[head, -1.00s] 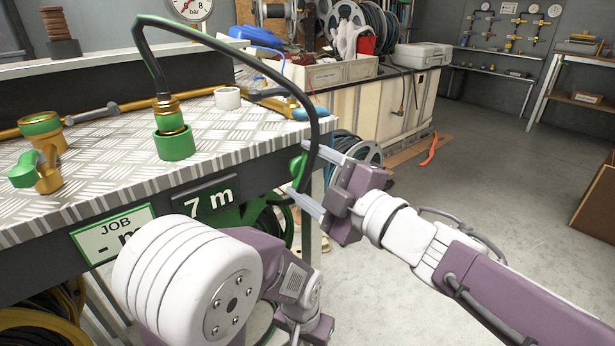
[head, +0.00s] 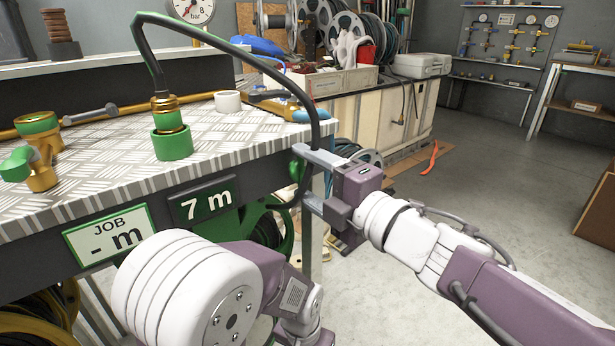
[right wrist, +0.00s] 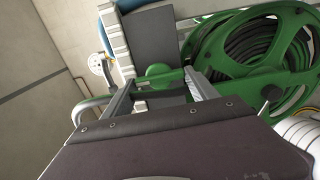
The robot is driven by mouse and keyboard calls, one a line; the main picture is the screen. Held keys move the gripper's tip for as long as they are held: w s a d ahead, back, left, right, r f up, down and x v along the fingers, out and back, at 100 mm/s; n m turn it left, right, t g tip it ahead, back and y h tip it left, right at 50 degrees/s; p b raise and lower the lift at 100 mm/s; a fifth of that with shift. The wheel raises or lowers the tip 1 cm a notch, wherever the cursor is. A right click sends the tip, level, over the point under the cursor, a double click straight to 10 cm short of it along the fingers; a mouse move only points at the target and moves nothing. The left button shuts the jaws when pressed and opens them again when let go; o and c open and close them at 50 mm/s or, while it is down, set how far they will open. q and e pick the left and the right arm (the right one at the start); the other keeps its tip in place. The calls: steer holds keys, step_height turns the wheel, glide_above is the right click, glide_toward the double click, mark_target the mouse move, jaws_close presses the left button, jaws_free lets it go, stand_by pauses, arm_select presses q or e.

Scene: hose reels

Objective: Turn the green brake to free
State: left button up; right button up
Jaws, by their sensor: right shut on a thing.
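The green brake (head: 296,169) is a small rounded green handle at the bench's right front corner, mostly hidden by my gripper. It also shows in the right wrist view (right wrist: 158,71), beside the green hose reel (right wrist: 262,52) with dark hose. My right gripper (head: 302,174) is shut on the brake, one finger above it and one below in the head view. In the right wrist view the fingers (right wrist: 160,82) lie either side of the handle. The reel (head: 284,226) hangs under the bench, partly hidden. Any free or locked marking is not visible. My left gripper is out of view.
A black hose (head: 262,62) arches from a green and brass fitting (head: 172,142) on the bench down past my right gripper. Brass valves (head: 40,150) stand at left. Signs reading "7 m" (head: 206,203) and "JOB - m" (head: 112,238) are on the bench front.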

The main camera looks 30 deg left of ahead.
steer(key=o, duration=1.4)
steer(key=shift+c, duration=0.2)
steer(key=shift+s+d, duration=0.1)
steer(key=shift+d, duration=0.2)
steer(key=p+v, duration=0.3)
steer(key=v, duration=0.5)
steer(key=shift+d, duration=0.2)
steer(key=shift+s, duration=0.1)
